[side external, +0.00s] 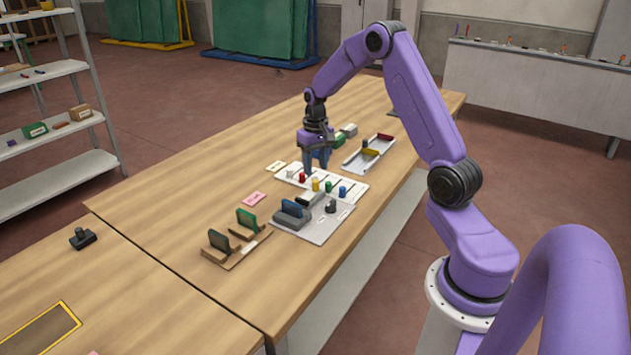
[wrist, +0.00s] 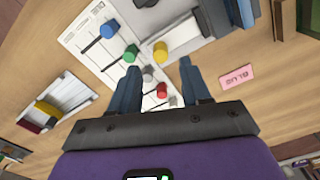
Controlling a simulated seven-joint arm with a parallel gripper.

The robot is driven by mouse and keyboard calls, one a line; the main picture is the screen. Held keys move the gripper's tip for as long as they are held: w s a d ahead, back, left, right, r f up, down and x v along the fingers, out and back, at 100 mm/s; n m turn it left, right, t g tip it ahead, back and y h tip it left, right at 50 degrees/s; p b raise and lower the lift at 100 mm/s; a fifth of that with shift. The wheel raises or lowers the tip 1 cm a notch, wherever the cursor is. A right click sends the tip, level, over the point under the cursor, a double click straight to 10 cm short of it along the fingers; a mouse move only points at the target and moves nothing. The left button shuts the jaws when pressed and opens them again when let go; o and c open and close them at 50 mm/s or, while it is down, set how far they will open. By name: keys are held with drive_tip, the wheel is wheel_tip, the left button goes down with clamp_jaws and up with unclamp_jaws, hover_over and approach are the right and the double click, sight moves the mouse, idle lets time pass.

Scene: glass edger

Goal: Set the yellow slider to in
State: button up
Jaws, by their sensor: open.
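The yellow slider's knob (side external: 315,184) stands on a white panel (side external: 352,196) between the red knob (side external: 302,177) and the green knob (side external: 328,187). In the wrist view the yellow knob (wrist: 160,51) is just beyond my fingertips, out of line with the green knob (wrist: 131,52) and blue knob (wrist: 110,29). My gripper (side external: 317,165) points down over the panel, above the knobs. In the wrist view its two fingers (wrist: 158,74) are apart, with the red knob (wrist: 160,90) seen between them. They hold nothing. The panel's lettering is too small to read.
A grey board (side external: 318,233) with a blue-topped block (side external: 292,209) adjoins the panel. A tray (side external: 357,160) with coloured blocks lies behind it.

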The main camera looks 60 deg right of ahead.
sight(315, 181)
wheel_tip(315, 181, down, 6)
idle(0.4)
clamp_jaws()
